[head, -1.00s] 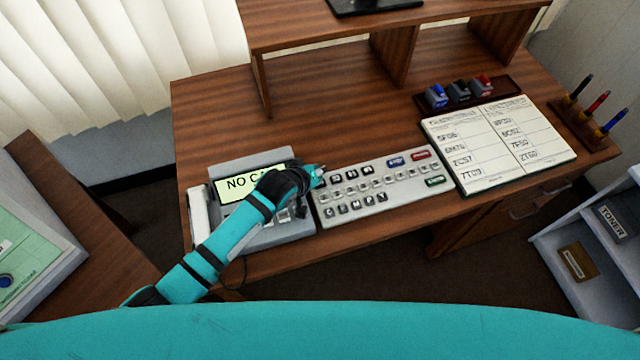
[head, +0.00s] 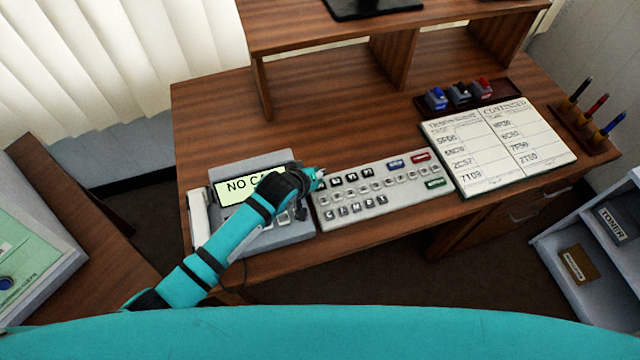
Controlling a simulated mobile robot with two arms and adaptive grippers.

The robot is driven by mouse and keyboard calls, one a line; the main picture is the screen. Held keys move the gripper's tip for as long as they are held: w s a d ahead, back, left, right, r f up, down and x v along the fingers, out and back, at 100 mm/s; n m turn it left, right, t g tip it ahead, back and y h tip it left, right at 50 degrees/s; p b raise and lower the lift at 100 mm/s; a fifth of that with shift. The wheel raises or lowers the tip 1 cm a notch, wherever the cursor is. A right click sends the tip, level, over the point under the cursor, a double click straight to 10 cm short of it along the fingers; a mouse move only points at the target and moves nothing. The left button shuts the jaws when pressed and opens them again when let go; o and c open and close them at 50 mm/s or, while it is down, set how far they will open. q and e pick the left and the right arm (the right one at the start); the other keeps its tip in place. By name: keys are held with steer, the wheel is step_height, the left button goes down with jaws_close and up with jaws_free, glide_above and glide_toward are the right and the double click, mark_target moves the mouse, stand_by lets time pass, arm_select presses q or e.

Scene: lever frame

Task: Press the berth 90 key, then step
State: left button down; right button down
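A pale grey keypad panel (head: 385,205) lies on the wooden desk. It carries rows of small keys, with dark keys (head: 352,176) at its upper left and a lower row of lettered keys (head: 356,208). The key labels are too small to read, so I cannot tell which key is berth 90. My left gripper (head: 319,178) is at the panel's upper left corner, close to the first dark key. Whether it touches a key, and whether its fingers are open or shut, I cannot tell. My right gripper is not in view.
A grey desk phone (head: 285,236) with a handset (head: 199,215) and a screen reading "NO CA…" sits under my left forearm. Blue (head: 396,164), red (head: 420,157) and green (head: 435,184) keys are at the panel's right. An open book (head: 500,150), stamps (head: 460,93) and pens (head: 597,105) lie further right.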

arm_select(q)
steer(key=shift+f, duration=0.1)
steer(key=shift+f, duration=0.3)
stand_by(0.5)
steer(key=shift+f, duration=0.4)
steer(key=shift+r, duration=0.1)
stand_by(0.5)
steer(key=shift+r+p, duration=0.75)
